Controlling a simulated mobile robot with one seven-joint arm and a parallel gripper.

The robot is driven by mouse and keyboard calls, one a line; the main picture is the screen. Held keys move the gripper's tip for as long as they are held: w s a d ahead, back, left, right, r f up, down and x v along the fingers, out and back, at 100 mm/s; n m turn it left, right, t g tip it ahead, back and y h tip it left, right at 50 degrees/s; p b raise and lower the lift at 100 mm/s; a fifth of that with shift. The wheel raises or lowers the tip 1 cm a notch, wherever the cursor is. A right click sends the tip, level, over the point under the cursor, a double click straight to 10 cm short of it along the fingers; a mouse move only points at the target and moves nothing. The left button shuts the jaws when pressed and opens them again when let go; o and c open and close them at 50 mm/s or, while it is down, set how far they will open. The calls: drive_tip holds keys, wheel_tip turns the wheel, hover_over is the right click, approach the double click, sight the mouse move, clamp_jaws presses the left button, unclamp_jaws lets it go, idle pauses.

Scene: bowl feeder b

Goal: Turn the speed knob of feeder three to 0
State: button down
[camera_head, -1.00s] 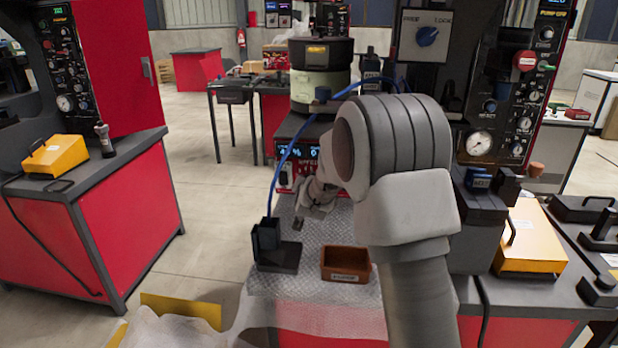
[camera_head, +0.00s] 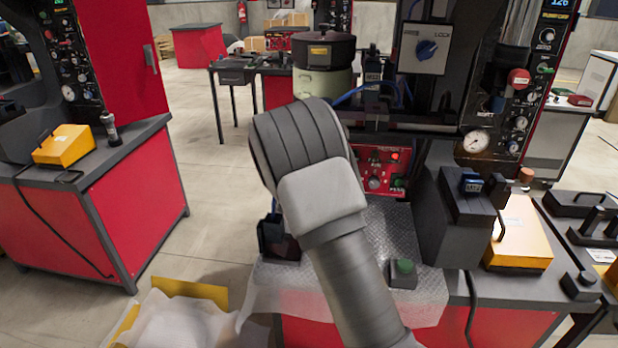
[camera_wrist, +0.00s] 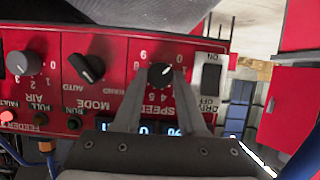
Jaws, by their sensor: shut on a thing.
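The speed knob (camera_wrist: 160,75), small and black, is on a red panel (camera_wrist: 105,55) that appears upside down in the wrist view. My gripper (camera_wrist: 161,77) has its two fingers closed on the knob's sides. A pale mark on the knob seems to point up and right in that view, towards a number that looks like 0; the exact setting is hard to read. The figures 4 and 5 sit below the knob. The red panel also shows in the head view (camera_head: 384,208), partly behind my arm, which hides my gripper there.
Beside the knob are a white ON/OFF switch (camera_wrist: 207,85), a black mode knob (camera_wrist: 87,68) and an air knob (camera_wrist: 20,63). A lit display (camera_wrist: 150,128) lies by the fingers. In the head view, a green button box (camera_head: 404,274) and a dark holder (camera_head: 275,238) flank my arm.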

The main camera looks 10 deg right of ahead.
drive_tip(key=shift+r, duration=0.1)
drive_tip(key=shift+c, duration=2.4)
unclamp_jaws()
drive_tip(key=p+v, duration=0.1)
drive_tip(key=v, duration=1.6)
drive_tip(key=shift+s, duration=0.2)
drive_tip(key=shift+a+r, duration=0.1)
